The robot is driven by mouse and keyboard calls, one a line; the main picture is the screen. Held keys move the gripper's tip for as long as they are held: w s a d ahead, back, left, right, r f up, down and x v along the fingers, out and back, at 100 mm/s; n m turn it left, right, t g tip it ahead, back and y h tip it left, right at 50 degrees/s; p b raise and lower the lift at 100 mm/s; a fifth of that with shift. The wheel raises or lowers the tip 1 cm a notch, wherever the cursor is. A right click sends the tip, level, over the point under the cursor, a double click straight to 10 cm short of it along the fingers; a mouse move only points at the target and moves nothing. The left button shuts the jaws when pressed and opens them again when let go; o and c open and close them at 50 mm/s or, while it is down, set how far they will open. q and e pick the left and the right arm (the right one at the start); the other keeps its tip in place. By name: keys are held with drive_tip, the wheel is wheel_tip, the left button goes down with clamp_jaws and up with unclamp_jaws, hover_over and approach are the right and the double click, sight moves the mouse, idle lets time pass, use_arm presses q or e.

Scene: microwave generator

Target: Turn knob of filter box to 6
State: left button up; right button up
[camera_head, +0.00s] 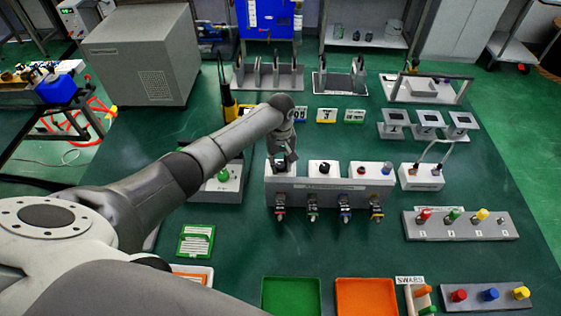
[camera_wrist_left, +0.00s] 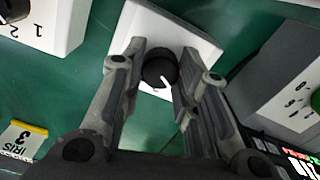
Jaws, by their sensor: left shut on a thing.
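A small white box (camera_wrist_left: 200,38) with a round black knob (camera_wrist_left: 160,70) shows in the left wrist view. I take it for the filter box; no name is readable on it. A white pointer mark on the knob points down and slightly right in that view. My left gripper (camera_wrist_left: 158,78) has its two fingers on either side of the knob, shut on it. In the head view the left gripper (camera_head: 283,164) reaches down onto the leftmost white box of the middle row, and hides its knob. The number at the pointer cannot be read. My right gripper is out of view.
A neighbouring white box with a black knob (camera_head: 324,168) stands just right; its numbers 1 and 2 show in the wrist view. A grey bar with several coloured connectors (camera_head: 330,190) runs in front. A box with a green button (camera_head: 222,184) is left. Yellow-edged labels (camera_head: 327,116) lie behind.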

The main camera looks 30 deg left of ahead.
use_arm(q)
drive_tip(key=shift+r+m, duration=0.1)
drive_tip(key=shift+m, duration=0.2)
drive_tip(key=shift+m+p, duration=0.45)
drive_tip(key=shift+m, duration=0.05)
drive_tip(key=m+p, duration=0.1)
drive_tip(key=m, duration=0.2)
drive_tip(key=m+p, duration=0.1)
drive_tip(key=m, duration=0.5)
drive_tip(key=shift+w+m, duration=0.1)
drive_tip(key=shift+m, duration=0.2)
drive_tip(key=m, duration=0.6)
drive_tip(key=shift+d+p, duration=0.1)
drive_tip(key=shift+p, duration=0.2)
drive_tip(key=m, duration=0.6)
drive_tip(key=shift+m+b, duration=0.3)
drive_tip(key=shift+m, duration=0.1)
